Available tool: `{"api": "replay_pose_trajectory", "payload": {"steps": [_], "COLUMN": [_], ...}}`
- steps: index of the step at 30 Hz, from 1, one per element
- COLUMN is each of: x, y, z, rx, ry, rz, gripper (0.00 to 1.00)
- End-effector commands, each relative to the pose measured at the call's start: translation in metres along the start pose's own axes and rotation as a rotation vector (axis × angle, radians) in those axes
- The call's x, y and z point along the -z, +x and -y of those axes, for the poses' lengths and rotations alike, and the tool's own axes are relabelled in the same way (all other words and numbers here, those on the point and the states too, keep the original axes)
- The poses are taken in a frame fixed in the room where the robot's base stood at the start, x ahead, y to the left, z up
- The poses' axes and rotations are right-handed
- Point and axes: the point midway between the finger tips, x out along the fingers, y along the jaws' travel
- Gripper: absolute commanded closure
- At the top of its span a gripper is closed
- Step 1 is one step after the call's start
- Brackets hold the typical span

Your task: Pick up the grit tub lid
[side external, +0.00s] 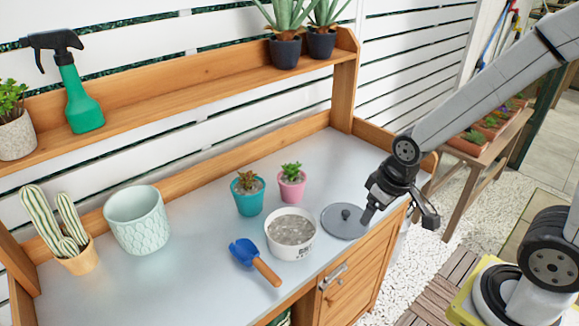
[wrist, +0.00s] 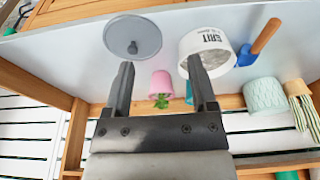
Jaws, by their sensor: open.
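The grit tub lid (side external: 344,221) is a flat grey disc with a small knob, lying on the bench top to the right of the grit tub. It also shows in the wrist view (wrist: 132,37), beyond the left fingertip. The white grit tub (side external: 291,234) stands open with grey gravel inside; its printed side shows in the wrist view (wrist: 208,42). My gripper (side external: 400,218) is open and empty, at the right end of the bench, to the right of the lid. In the wrist view its fingers (wrist: 161,72) are spread wide with nothing between them.
A blue trowel (side external: 254,262) with a wooden handle lies left of the tub. Small turquoise (side external: 248,195) and pink (side external: 291,187) plant pots stand behind it. A large mint pot (side external: 137,220) and a cactus pot (side external: 79,256) stand at left. A shelf (side external: 180,87) runs above the back.

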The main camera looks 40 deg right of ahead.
Motion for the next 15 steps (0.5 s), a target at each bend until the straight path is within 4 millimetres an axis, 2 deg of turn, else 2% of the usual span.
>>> {"api": "replay_pose_trajectory", "payload": {"steps": [8,15], "x": [0.005,0.021], "y": [0.003,0.011], "z": [-0.003,-0.011], "rx": [0.001,0.002], "ry": [0.109,0.442], "rz": [0.008,0.033], "gripper": [0.27,0.27]}}
